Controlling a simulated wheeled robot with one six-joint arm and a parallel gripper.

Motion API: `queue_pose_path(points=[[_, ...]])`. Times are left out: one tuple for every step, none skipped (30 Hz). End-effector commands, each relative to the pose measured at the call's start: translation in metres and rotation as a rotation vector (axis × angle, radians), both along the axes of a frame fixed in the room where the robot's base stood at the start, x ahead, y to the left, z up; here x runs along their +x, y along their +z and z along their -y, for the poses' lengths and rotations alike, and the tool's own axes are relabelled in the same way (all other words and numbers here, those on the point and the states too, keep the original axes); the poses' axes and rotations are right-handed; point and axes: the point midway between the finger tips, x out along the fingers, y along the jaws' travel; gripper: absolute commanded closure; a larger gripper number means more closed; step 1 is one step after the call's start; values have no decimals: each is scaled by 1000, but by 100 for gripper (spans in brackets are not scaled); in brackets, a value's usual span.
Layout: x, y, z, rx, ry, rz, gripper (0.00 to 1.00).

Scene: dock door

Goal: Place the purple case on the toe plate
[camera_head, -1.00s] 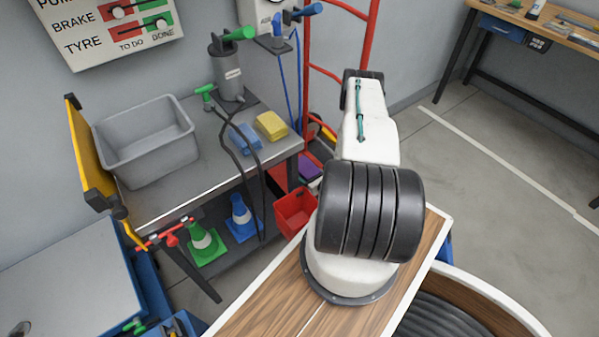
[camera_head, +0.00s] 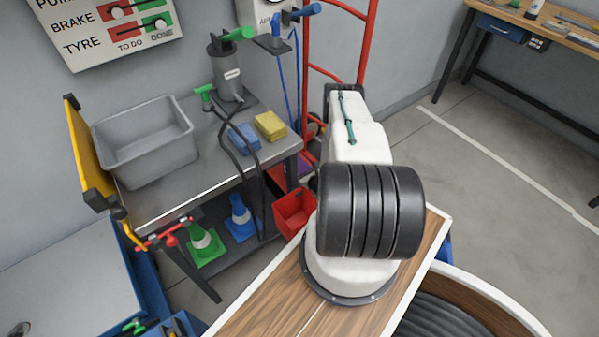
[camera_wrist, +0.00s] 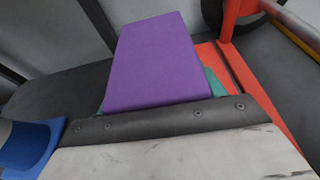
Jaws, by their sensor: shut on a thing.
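The purple case (camera_wrist: 155,62) fills the upper middle of the wrist view, just past the dark front edge of my gripper (camera_wrist: 160,98). My gripper is shut on it, with bits of teal showing at both sides of the case. In the head view only a small purple patch (camera_head: 305,165) shows left of my arm, and my gripper is hidden behind the arm. The red hand truck (camera_head: 369,40) stands against the wall. Red flat metal (camera_wrist: 232,72) lies right of and beyond the case in the wrist view; I cannot tell whether this is the toe plate.
A grey workbench (camera_head: 165,207) with a grey tub (camera_head: 150,165) stands left of my arm. A red bucket (camera_head: 293,212) is close beside the arm. Traffic cones sit on the bench's lower shelf. Open floor (camera_head: 450,190) lies to the right.

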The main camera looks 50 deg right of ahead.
Motion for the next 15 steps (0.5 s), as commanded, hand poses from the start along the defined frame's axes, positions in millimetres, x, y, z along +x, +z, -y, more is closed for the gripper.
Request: queue_pose_path(points=[[0,0,1,-1,0,2,75],[0,0,0,-1,0,2,75],[0,-2,0,-1,0,2,75],[0,-2,1,-1,0,2,75],[0,-3,0,-1,0,0,29],[0,-3,0,-1,0,0,18],[0,-3,0,-1,0,0,10],[0,-3,0,0,0,0,10],[0,-3,0,0,0,0,10],[0,-3,0,0,0,0,10],[0,-3,0,0,0,0,10],[0,-3,0,0,0,0,10],[0,-3,0,0,0,0,10],[0,-3,0,0,0,0,10],[0,-3,0,0,0,0,10]])
